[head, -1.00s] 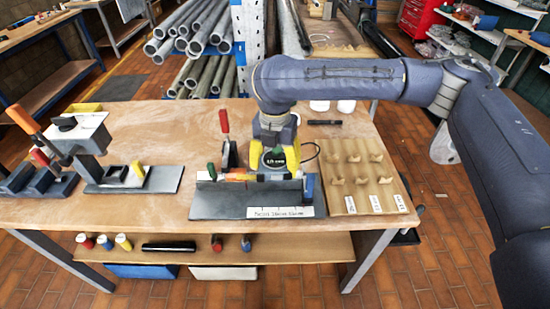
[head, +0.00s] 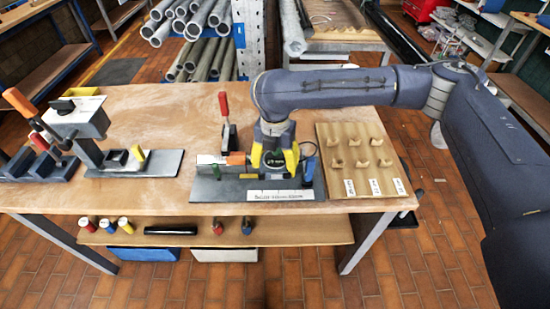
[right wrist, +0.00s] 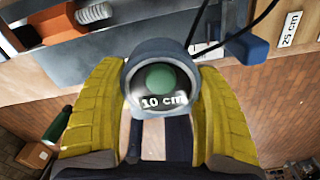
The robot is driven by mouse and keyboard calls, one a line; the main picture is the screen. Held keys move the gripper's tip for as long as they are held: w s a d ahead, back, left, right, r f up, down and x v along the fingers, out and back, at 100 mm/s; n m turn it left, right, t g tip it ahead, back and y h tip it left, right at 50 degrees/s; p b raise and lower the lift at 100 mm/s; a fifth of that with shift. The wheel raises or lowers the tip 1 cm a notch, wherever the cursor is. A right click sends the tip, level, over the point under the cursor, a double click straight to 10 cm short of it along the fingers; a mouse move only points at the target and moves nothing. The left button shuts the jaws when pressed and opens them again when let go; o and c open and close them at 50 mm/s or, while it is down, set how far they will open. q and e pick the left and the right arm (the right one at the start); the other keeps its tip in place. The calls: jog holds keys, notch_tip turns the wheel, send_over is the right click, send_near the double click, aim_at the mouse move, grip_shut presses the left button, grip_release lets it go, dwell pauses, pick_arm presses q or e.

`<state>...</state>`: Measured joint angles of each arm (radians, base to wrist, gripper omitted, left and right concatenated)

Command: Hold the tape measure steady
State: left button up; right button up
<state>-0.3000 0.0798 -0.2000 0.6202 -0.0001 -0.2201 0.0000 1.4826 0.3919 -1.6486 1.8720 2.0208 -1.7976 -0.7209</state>
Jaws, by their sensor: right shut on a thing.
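The tape measure (head: 274,161) is a round grey-blue case with a green dome; in the right wrist view (right wrist: 159,78) a "10 cm" label shows on it. My right gripper (head: 273,157) is shut on it, with yellow fingers on both sides. It is over the right part of a dark fixture plate (head: 225,193), beside an orange piece (head: 237,158). Whether the case touches the plate is hidden. The right wrist view also shows my right gripper (right wrist: 160,110) with the case between its pads. My left gripper is not in view.
A red-handled clamp (head: 224,103) stands behind the fixture. A wooden board (head: 345,130) with several small hooks and length labels lies to the right. A press-like stand (head: 85,120) is at the left. A black cord (right wrist: 258,22) loops near the case.

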aim_at(275, 188)
jog(key=shift+f, duration=4.35)
jog(key=shift+f, duration=0.3)
